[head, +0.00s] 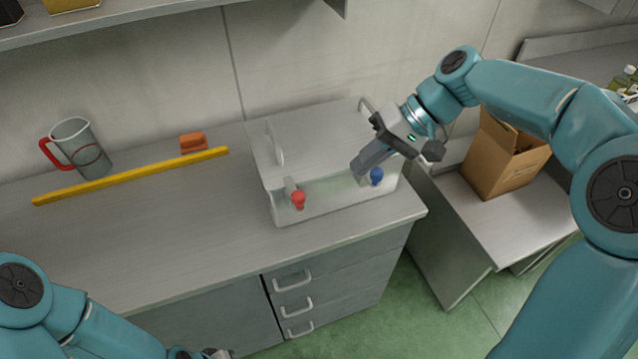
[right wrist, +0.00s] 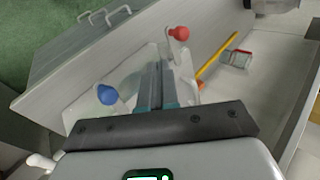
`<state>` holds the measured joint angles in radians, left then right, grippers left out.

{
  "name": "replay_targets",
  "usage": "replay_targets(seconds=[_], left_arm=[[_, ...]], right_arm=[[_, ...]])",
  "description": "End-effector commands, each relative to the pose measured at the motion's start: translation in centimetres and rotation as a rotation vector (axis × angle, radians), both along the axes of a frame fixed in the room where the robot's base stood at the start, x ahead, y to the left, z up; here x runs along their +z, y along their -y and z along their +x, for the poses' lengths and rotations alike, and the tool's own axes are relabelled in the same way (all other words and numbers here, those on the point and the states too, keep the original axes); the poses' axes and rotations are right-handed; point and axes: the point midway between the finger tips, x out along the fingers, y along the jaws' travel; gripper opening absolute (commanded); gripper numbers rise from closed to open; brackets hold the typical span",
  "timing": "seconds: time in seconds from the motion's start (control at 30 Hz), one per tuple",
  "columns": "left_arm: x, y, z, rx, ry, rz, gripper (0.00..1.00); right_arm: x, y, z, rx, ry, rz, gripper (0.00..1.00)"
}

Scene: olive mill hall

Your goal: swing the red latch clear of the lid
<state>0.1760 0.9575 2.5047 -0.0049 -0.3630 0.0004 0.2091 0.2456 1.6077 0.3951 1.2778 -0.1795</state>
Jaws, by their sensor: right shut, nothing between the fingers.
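A box with a grey lid (head: 315,142) and a pale, see-through front stands on the counter in the head view. The red latch (head: 297,199) sits at the left of its front, with its grey arm reaching up to the lid edge. A blue-knobbed latch (head: 376,177) sits at the right. My right gripper (head: 360,168) is shut and empty, just left of the blue knob. In the right wrist view the shut fingers (right wrist: 157,82) lie between the red knob (right wrist: 179,33) and the blue knob (right wrist: 107,95). My left gripper (head: 215,353) barely shows at the bottom edge.
A yellow bar (head: 130,175), an orange block (head: 193,142) and a grey mug with a red handle (head: 82,148) are on the counter left of the box. A cardboard box (head: 505,160) stands on a lower surface at right. The counter's front left is clear.

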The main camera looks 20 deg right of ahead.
Motion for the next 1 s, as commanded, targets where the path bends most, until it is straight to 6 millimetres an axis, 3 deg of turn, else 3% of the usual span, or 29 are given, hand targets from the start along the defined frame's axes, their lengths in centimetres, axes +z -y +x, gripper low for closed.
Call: replay_targets(seconds=[0.27, 0.5, 1.0], left_arm=[[0.8, 0.0, 0.0, 0.000, 0.000, 0.000, 0.43], [1.9, 0.0, 0.0, 0.000, 0.000, 0.000, 0.43], [2.0, 0.0, 0.0, 0.000, 0.000, 0.000, 0.43]], right_arm=[[-4.5, -4.2, 0.6, 0.004, -0.004, 0.001, 0.00], [-5.1, -7.4, 1.2, 0.003, 0.000, -0.001, 0.00], [-5.4, -8.2, 1.3, -0.001, 0.000, -0.002, 0.00]])
